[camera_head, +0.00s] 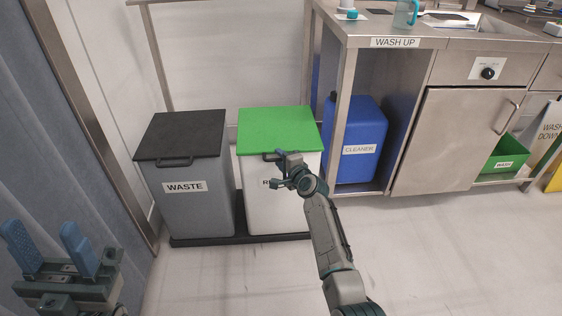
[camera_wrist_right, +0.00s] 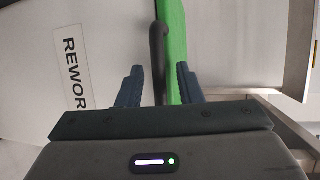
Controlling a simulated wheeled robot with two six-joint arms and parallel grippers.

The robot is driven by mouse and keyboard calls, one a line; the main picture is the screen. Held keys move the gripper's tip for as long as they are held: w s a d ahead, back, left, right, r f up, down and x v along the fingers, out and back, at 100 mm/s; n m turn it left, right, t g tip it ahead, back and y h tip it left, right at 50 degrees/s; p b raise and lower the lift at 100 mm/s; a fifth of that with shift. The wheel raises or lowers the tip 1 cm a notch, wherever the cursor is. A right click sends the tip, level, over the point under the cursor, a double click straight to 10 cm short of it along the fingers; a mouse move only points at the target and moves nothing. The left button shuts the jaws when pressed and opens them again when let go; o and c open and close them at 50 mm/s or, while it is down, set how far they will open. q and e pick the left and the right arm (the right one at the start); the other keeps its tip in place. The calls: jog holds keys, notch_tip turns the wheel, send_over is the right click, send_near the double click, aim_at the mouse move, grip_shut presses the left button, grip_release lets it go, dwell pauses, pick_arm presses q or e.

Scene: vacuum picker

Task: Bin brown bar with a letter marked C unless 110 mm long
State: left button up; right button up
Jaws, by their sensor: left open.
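No brown bar shows in either view. A white bin (camera_head: 257,208) with a green lid (camera_head: 279,124) stands behind my right gripper (camera_head: 283,168), its label partly hidden in the head view. In the right wrist view that label (camera_wrist_right: 75,72) reads "REWOR", cut off. My right gripper (camera_wrist_right: 159,70) is open, with the lid's dark handle (camera_wrist_right: 158,50) between its fingers; the fingers look apart from it. A grey bin (camera_head: 190,210) labelled WASTE stands to the left, its black lid (camera_head: 183,132) closed. My left gripper (camera_head: 42,226) is open and empty at the lower left.
Both bins stand on a dark base (camera_head: 243,239). A steel wash-up bench (camera_head: 452,140) stands to the right, with a blue cleaner container (camera_head: 361,125) below and a green wash crate (camera_head: 498,166) farther right. A grey curtain (camera_head: 45,120) hangs at left. The floor in front is clear.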

grip_shut()
jog(key=shift+r+p, duration=0.3)
jog(key=shift+p, duration=0.3)
